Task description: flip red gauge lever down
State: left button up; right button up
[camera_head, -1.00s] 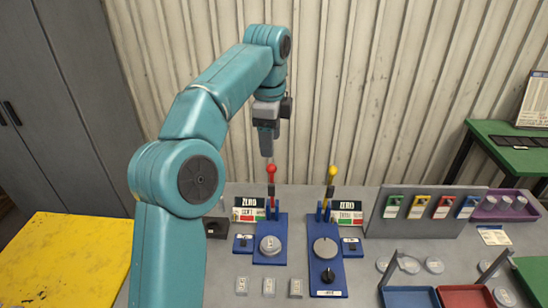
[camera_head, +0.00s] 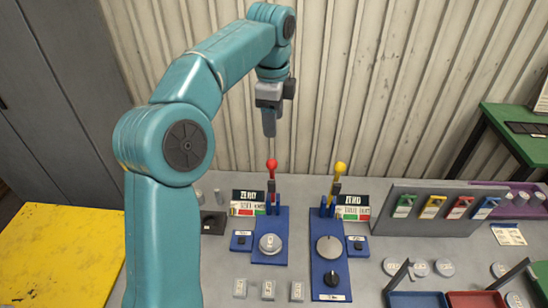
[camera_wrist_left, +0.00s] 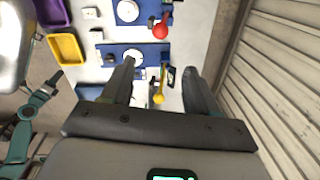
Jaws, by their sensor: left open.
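The red gauge lever (camera_head: 272,164) stands upright with its round red knob on top, at the back of a blue base plate (camera_head: 284,255). My left gripper (camera_head: 269,128) points down in the head view, a little above the red knob in the picture and apart from it. In the left wrist view the gripper (camera_wrist_left: 158,70) is open, with nothing between its fingers touching them. The red knob (camera_wrist_left: 160,30) shows there beyond the fingertips. A teal arm of mine ends in a small dark gripper (camera_wrist_left: 54,80) at the left of that view, too small to read.
A similar lever with a yellow knob (camera_head: 340,168) stands upright to the right on its own blue plate. Zero sign cards (camera_head: 248,196) stand beside the levers. A ribbed wall (camera_head: 400,80) rises close behind. A grey rack (camera_head: 445,225) and trays are on the right.

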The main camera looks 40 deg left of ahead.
aim_at(272, 161)
pick_arm(q)
jog(key=f, duration=0.9)
jog(key=a+f, duration=0.1)
jog(key=f, duration=0.3)
jog(key=shift+w+f, duration=0.1)
jog(key=shift+f, duration=0.15)
jog(key=shift+w+a+f, duration=0.1)
jog(key=shift+a+f, duration=0.1)
jog(key=shift+f, duration=0.2)
jog(key=shift+d+r, duration=0.1)
jog(key=shift+d, duration=0.25)
jog(key=shift+a, duration=0.15)
grip_shut()
